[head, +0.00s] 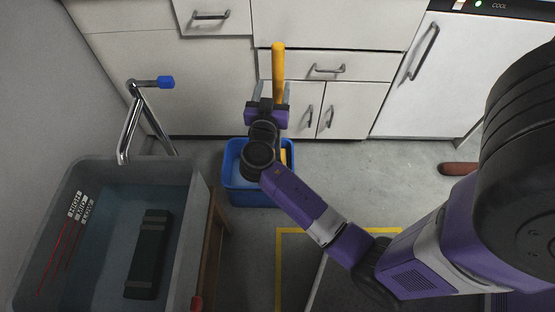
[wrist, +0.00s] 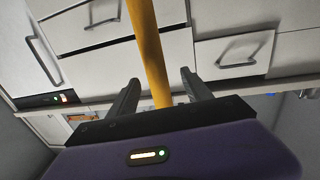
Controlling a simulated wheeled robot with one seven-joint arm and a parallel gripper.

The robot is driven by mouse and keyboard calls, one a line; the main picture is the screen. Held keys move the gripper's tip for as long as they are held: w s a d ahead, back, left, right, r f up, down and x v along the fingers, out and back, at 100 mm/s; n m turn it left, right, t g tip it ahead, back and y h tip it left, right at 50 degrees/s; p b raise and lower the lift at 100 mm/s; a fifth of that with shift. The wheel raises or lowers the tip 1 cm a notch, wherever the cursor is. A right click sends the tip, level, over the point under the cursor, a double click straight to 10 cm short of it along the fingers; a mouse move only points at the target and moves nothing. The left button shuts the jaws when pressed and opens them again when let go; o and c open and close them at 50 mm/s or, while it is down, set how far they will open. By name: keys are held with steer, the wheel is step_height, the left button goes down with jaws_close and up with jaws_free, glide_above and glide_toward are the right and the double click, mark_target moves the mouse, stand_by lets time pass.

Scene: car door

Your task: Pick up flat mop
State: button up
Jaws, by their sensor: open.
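The flat mop shows as a yellow handle (head: 278,62) standing nearly upright from the area of the blue bucket (head: 240,192). Its head is hidden by the bucket and my arm. My gripper (head: 273,86) is open, with one finger on each side of the handle. In the wrist view, the handle (wrist: 148,45) passes between the two spread fingers of my gripper (wrist: 160,78). There is a visible gap on the left, and the right finger also looks apart from it.
A grey sink (head: 195,225) with water and a dark green object (head: 149,255) stands at the left, with a chrome faucet (head: 130,125) above. White cabinets (head: 350,105) line the back. A brown object (head: 459,169) lies on the floor at right.

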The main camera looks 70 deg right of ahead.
steer(key=shift+d+r+m+g, duration=0.1)
steer(key=shift+d+m+g, duration=0.2)
steer(key=shift+d, duration=0.05)
steer(key=shift+x, duration=0.9)
steer(key=x, duration=0.5)
steer(key=shift+d+r, duration=0.15)
steer(key=shift+d, duration=0.25)
jaws_close()
